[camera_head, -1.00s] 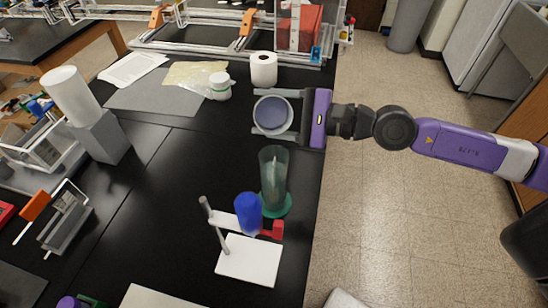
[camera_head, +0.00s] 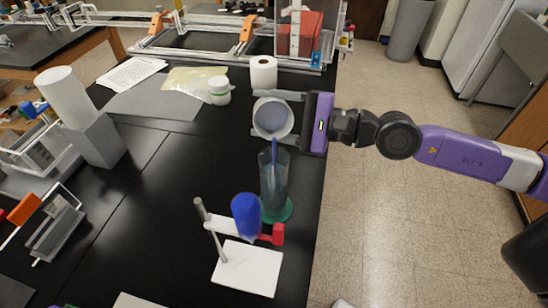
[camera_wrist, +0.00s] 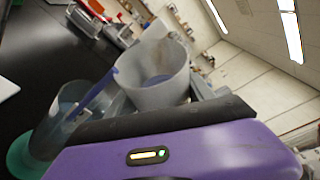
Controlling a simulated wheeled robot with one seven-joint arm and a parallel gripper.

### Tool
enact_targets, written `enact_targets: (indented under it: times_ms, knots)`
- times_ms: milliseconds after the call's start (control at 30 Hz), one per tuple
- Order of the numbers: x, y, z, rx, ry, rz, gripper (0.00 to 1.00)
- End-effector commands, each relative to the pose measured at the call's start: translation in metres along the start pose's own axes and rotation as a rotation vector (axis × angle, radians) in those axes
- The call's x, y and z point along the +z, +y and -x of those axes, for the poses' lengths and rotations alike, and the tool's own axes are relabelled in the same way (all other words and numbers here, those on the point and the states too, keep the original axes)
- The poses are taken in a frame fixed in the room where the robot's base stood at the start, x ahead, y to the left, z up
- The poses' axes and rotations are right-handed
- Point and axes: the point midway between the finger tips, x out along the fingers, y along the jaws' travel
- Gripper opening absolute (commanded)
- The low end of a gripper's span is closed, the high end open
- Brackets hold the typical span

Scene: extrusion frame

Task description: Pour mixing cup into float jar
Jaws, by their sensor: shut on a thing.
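My purple gripper (camera_head: 284,120) is shut on the mixing cup (camera_head: 264,106), a pale translucent cup with bluish-purple liquid in it. The cup is tilted, and a thin purple stream runs from its lip down into the float jar (camera_head: 274,180). The float jar is a tall clear cylinder on a green round base, standing upright on the black bench below the cup. In the wrist view the cup (camera_wrist: 158,88) sits between the fingers, and the stream falls toward the jar (camera_wrist: 62,115) at left. The liquid level inside the jar is hard to tell.
A stand with a white base (camera_head: 246,268), a blue bulb (camera_head: 246,216) and a red clamp (camera_head: 277,234) is close in front of the jar. A white-lidded bottle (camera_head: 219,90) and paper roll (camera_head: 263,73) stand behind. The bench's right edge is near.

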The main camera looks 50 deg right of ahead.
Motion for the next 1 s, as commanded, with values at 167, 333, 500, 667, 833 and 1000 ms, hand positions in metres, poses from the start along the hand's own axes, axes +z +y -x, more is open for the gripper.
enact_targets:
  times_ms: [167,333,500,667,833,1000]
  knots:
    - [-0.0005,0.0012,0.0000,-0.006,-0.002,0.013,0.17]
    - [0.0003,-0.0001,0.0002,-0.011,-0.003,0.025,0.17]
    - [0.0008,-0.0007,0.0003,-0.016,-0.005,0.037,0.17]
    - [0.0014,-0.0013,0.0005,-0.021,-0.007,0.048,0.17]
    - [0.0019,-0.0020,0.0006,-0.026,-0.008,0.060,0.17]
    - [0.0024,-0.0027,0.0008,-0.031,-0.010,0.073,0.17]
